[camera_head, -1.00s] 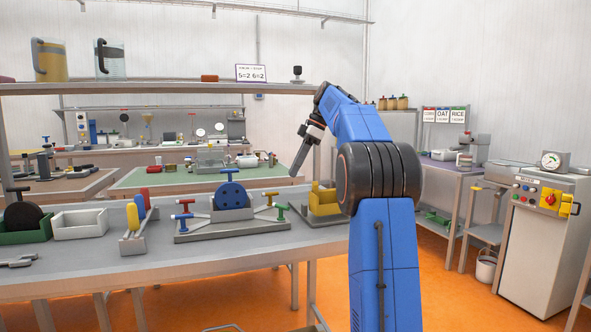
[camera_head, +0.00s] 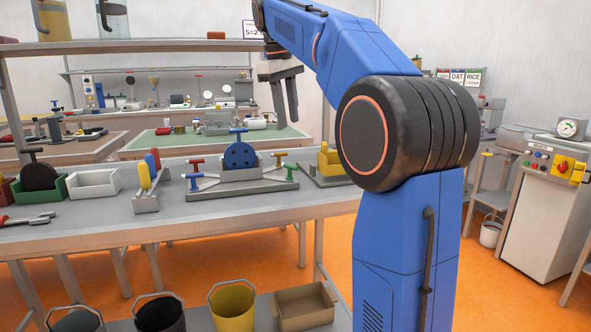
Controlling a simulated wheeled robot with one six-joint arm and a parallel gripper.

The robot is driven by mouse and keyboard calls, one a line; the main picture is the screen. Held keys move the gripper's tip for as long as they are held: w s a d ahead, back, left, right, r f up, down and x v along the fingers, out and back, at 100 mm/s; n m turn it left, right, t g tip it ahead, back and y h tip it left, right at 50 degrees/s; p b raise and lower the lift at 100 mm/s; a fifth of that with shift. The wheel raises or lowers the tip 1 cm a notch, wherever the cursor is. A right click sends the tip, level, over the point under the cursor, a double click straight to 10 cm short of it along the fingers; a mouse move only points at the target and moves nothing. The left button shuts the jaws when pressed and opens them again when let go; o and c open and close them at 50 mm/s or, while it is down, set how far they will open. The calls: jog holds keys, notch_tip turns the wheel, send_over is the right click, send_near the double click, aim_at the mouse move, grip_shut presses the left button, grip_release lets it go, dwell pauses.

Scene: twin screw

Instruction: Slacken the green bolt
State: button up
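The green bolt (camera_head: 291,170) has a T-shaped handle and sits at the right front of a grey fixture (camera_head: 240,187) on the workbench. A red bolt (camera_head: 196,163) and a blue bolt (camera_head: 193,179) are on the fixture's left side. A blue disc (camera_head: 239,155) stands upright in the middle. My gripper (camera_head: 288,121) points down above and behind the green bolt in the picture, apart from it. Its two grey fingers show a gap with nothing between them.
A fixture with a yellow block (camera_head: 329,160) stands close to the right. A holder with yellow and red handles (camera_head: 145,203) is on the left. Trays and a wrench (camera_head: 25,219) lie farther left. Buckets and a cardboard box (camera_head: 304,308) are below the front edge.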

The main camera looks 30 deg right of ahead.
aim_at(295, 168)
jog(key=d+f, duration=0.1)
jog(key=f, duration=0.4)
jog(key=d+f, duration=0.1)
jog(key=f, duration=0.5)
jog(key=w+d+f, duration=0.1)
jog(key=f, duration=0.4)
jog(key=shift+f, duration=0.25)
grip_shut()
